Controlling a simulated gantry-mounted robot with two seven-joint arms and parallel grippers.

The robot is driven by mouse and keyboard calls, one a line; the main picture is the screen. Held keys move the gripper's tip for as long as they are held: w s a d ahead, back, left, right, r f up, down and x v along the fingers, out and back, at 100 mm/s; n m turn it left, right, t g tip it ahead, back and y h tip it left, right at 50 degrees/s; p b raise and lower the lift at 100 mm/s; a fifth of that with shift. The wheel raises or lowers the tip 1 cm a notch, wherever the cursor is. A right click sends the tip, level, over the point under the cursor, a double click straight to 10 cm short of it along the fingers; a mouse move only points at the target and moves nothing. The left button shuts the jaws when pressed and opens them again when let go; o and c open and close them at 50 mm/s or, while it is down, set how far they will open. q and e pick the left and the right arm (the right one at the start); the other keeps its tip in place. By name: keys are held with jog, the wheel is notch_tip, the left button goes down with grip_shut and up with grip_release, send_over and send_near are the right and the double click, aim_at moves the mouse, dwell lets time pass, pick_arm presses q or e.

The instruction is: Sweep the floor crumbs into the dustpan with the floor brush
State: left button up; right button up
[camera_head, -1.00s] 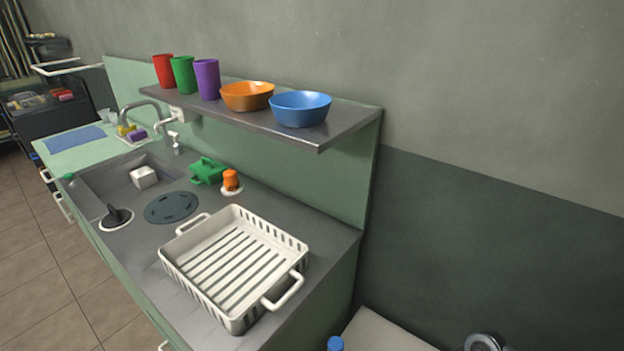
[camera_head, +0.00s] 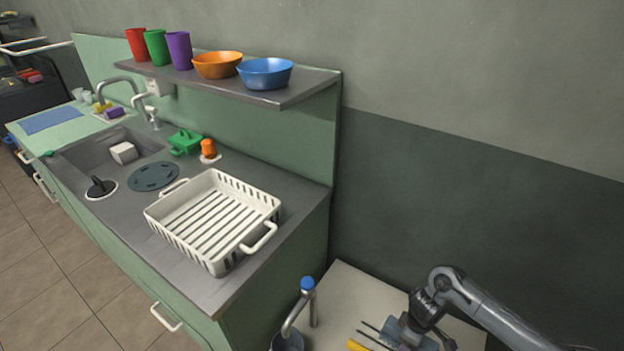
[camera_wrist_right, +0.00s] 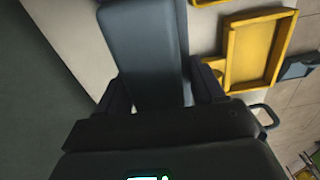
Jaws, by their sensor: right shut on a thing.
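My right gripper (camera_wrist_right: 160,88) has its dark fingers on both sides of a blue-grey, slab-like thing (camera_wrist_right: 145,50), and is shut on it. I cannot tell whether this thing is the floor brush, the dustpan or something else. In the head view my right gripper (camera_head: 420,328) is low at the right, over a pale worktop, with a blue-grey piece beside it. No floor crumbs show in either view. My left gripper is not in view.
A pale worktop (camera_head: 350,290) holds a tap with a blue top (camera_head: 308,284). A green counter carries a white dish rack (camera_head: 215,215), with a shelf (camera_head: 290,92) above. A yellow frame (camera_wrist_right: 235,55) shows in the wrist view. Tiled floor (camera_head: 40,270) lies clear at left.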

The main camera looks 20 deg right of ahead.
jog(key=w+a+r+p, duration=0.3)
jog(key=w+a+r, duration=0.35)
jog(key=r, duration=0.35)
jog(key=w+a+r+n+p, duration=0.1)
jog(key=w+a+r+p, duration=0.2)
jog(key=w+a+r, duration=0.5)
jog(key=w+a+r+p, duration=0.35)
jog(key=a+r, duration=0.25)
jog(key=r, duration=0.7)
jog(key=s+f+m, duration=0.4)
jog(key=s+m, duration=0.2)
jog(key=m, duration=0.1)
jog(key=s+r+p, duration=0.4)
jog(key=r+p, duration=1.3)
jog(key=p, duration=0.2)
jog(key=s+r+p, duration=0.4)
jog(key=r+p, duration=1.3)
jog(key=p, duration=0.2)
jog(key=shift+d+r, duration=0.3)
jog(key=shift+d, duration=0.15)
jog(key=shift+s, duration=0.15)
